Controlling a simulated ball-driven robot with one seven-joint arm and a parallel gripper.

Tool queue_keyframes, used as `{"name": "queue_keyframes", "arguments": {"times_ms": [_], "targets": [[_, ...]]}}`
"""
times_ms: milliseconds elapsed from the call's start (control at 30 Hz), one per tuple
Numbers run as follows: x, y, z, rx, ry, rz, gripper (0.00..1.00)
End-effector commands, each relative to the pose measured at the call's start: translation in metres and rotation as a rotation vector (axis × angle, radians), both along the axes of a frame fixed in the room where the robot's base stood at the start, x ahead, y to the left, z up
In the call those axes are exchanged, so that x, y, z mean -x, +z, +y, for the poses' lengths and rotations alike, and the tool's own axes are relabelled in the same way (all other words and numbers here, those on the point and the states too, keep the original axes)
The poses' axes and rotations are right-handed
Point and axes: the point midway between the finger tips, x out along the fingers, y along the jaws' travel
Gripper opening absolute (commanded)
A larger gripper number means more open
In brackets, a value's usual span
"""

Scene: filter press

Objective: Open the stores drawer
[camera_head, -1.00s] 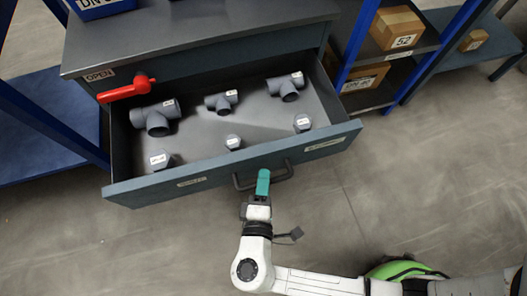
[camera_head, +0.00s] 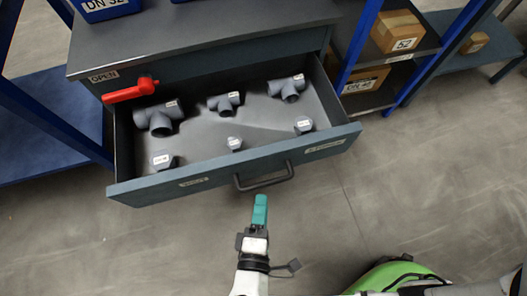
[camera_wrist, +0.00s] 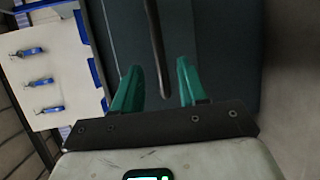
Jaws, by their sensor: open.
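The stores drawer (camera_head: 236,169) is pulled well out of the grey cabinet, and its inside is in view from above. Its dark bar handle (camera_head: 265,181) is on the front face and also shows in the wrist view (camera_wrist: 155,45). My gripper (camera_head: 260,204) has green fingers and is just in front of the handle, apart from it. In the wrist view my gripper (camera_wrist: 155,85) is open, with the handle bar beyond and between the fingertips. Nothing is held. A red lever (camera_head: 131,91) by the OPEN label sits at the cabinet's left front.
Several grey pipe fittings (camera_head: 159,119) lie in the drawer. A blue bin (camera_head: 105,8) stands on the cabinet top (camera_head: 210,35). Blue-framed shelving with cardboard boxes (camera_head: 397,30) is at the right. A blue shelf (camera_head: 45,125) is at the left.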

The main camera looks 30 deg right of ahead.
Motion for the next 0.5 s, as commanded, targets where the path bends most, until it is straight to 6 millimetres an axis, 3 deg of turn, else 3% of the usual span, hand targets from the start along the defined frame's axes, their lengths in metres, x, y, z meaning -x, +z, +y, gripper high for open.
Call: {"name": "queue_keyframes", "arguments": {"times_ms": [200,500], "targets": [[0.022,0.006,0.019,-0.001,0.001,-0.001,0.42],[0.028,0.006,0.024,0.0,-0.001,0.0,0.42]]}}
